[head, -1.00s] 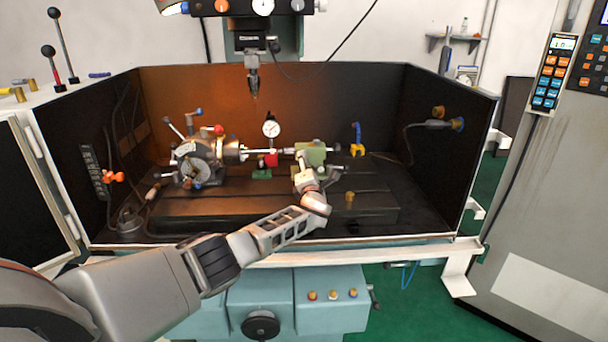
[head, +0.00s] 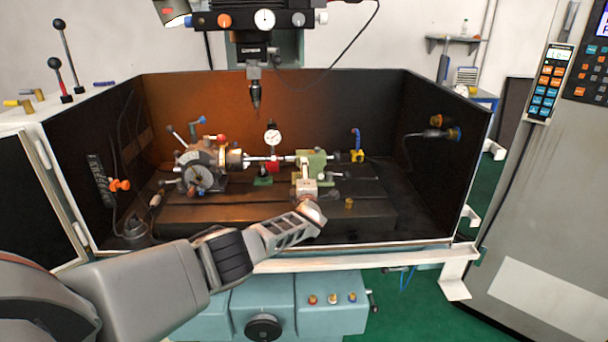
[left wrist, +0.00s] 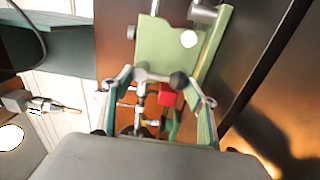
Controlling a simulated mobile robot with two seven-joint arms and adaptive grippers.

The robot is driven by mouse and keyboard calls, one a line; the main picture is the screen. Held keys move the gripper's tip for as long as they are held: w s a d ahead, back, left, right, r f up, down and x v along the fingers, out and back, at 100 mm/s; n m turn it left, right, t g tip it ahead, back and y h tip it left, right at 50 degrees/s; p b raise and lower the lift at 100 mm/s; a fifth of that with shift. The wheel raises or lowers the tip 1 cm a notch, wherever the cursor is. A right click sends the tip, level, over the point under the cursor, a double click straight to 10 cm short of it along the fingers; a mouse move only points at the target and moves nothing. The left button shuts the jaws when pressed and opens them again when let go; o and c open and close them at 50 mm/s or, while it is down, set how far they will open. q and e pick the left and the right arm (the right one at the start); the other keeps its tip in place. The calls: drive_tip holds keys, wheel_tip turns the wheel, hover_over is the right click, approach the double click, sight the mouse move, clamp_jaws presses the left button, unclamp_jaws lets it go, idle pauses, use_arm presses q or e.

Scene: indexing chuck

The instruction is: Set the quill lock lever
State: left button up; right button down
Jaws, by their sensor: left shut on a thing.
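The green tailstock (head: 318,158) stands on the machine table, right of the indexing chuck (head: 200,165). It fills the upper middle of the left wrist view (left wrist: 165,42). The quill lock lever (left wrist: 160,76), a short grey bar with a dark ball end, lies across the tailstock's near edge between my fingertips. My left gripper (head: 305,172) reaches in at the tailstock's front. In the left wrist view, its two fingers (left wrist: 158,82) are closed in on the lever from both sides. In the head view the gripper hides the lever. My right gripper is not in view.
A dial gauge (head: 271,137) stands behind the work between chuck and tailstock, with a red block (head: 271,166) below. The spindle (head: 256,95) hangs above. A blue-and-yellow nozzle (head: 357,153) is to the right. Dark enclosure walls close the sides and back.

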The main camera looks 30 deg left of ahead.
use_arm(q)
drive_tip(key=shift+s+d+f, duration=0.15)
drive_tip(key=shift+d+f, duration=0.1)
drive_tip(key=shift+f, duration=0.3)
drive_tip(key=o, duration=1.4)
drive_tip(key=shift+o, duration=0.2)
drive_tip(key=shift+a+r, duration=0.1)
drive_tip(key=shift+r, duration=0.05)
